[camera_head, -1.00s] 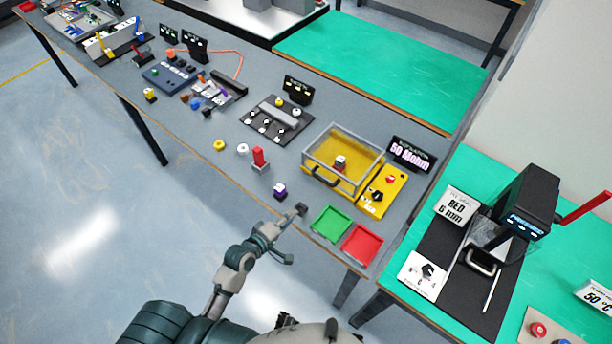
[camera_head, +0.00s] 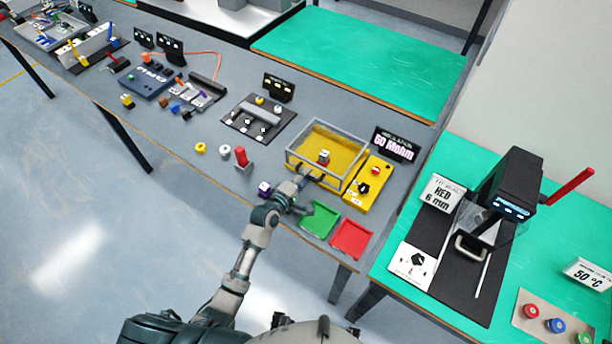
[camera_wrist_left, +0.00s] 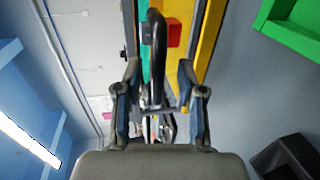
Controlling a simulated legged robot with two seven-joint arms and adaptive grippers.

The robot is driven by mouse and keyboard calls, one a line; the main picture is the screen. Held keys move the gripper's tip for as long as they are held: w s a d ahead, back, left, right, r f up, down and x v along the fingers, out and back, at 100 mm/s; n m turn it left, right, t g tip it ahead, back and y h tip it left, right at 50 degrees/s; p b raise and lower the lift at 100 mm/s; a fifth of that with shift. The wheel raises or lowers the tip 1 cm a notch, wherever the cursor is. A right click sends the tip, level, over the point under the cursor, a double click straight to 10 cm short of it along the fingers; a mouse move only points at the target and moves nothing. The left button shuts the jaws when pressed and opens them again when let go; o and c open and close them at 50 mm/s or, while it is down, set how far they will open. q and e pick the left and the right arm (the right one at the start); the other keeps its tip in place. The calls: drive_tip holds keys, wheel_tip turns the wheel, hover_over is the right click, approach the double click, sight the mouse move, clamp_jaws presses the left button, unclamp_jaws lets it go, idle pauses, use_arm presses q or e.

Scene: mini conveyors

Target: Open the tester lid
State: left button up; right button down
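The tester (camera_head: 362,192) is a yellow unit with a clear, grey-framed lid (camera_head: 347,139) lying closed over its left part. A small white and red piece (camera_head: 323,157) shows under the lid. The lid's dark handle (camera_wrist_left: 155,60) is at its front edge. My left gripper (camera_head: 303,176) is at that handle. In the left wrist view its two fingers (camera_wrist_left: 160,88) are apart, one on each side of the handle, with small gaps visible. My right gripper is not in view.
A green tray (camera_head: 319,220) and a red tray (camera_head: 352,238) lie in front of the tester. A display sign (camera_head: 395,145) stands behind the tester.

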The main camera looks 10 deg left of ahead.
use_arm(q)
drive_tip(key=shift+w+d+f, duration=0.1)
drive_tip(key=shift+w+d, duration=0.4)
drive_tip(key=shift+w, duration=0.1)
drive_tip(key=shift+a, duration=0.4)
clamp_jaws()
drive_tip(key=shift+s+d, duration=0.1)
drive_tip(key=shift+d, duration=0.05)
